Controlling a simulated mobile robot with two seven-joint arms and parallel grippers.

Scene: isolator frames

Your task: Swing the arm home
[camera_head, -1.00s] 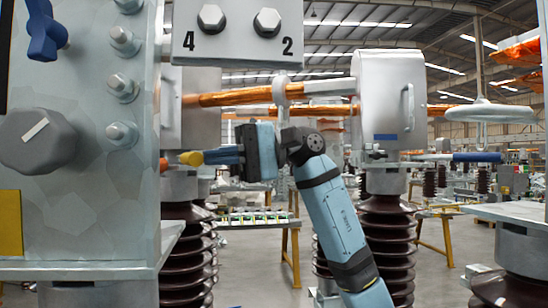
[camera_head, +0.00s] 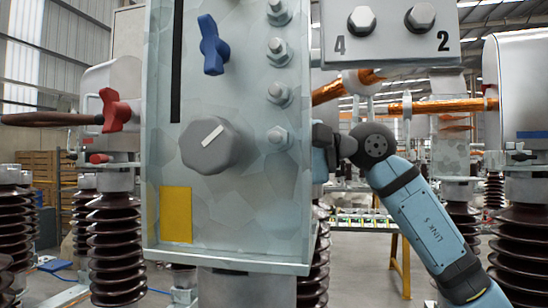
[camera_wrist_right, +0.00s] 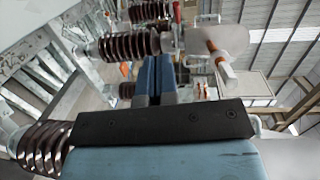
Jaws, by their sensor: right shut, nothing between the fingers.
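My right arm comes in from the lower right in the head view, and its wrist goes behind the grey cabinet (camera_head: 230,225). My right gripper's fingers are hidden there. In the right wrist view my right gripper (camera_wrist_right: 154,76) shows blue fingers shut together with nothing between them. A brown isolator arm (camera_head: 50,119) with a red handle (camera_head: 115,110) reaches left from a ribbed insulator (camera_head: 117,245). A copper-coloured arm (camera_head: 430,107) runs at the back right. Which arm the task means I cannot tell. My left gripper is out of view.
The cabinet carries a blue lever (camera_head: 212,46), a grey knob (camera_head: 207,146), a yellow plate (camera_head: 176,214) and several bolts. A numbered box (camera_head: 390,45) juts out at its upper right. Ribbed insulators stand on both sides. A yellow-legged table (camera_head: 400,262) stands behind my arm.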

